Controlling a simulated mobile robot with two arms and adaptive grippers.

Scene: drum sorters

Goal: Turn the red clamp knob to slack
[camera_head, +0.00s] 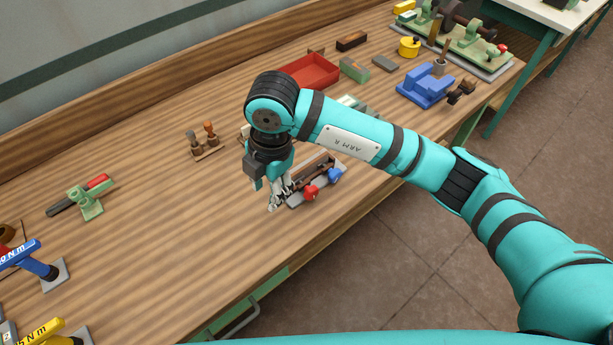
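The red clamp knob (311,193) sits at the front of a small fixture (299,200) with a grey base and dark brown bars, near the bench's front edge. A blue knob (334,175) is beside it to the right on the same fixture. My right gripper (273,204) points down just left of the red knob, at the fixture's left end. A small gap shows between its fingers and the red knob. The fingers overlap in this view, so their opening is unclear. My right forearm hides part of the bench behind the fixture. My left gripper is not in view.
A red tray (310,73), a blue vise (425,88) and a green machine (460,45) stand farther back. Stamps (204,138) and a green tool holder (88,203) are left. Blue and yellow torque tools (38,262) stand at lower left.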

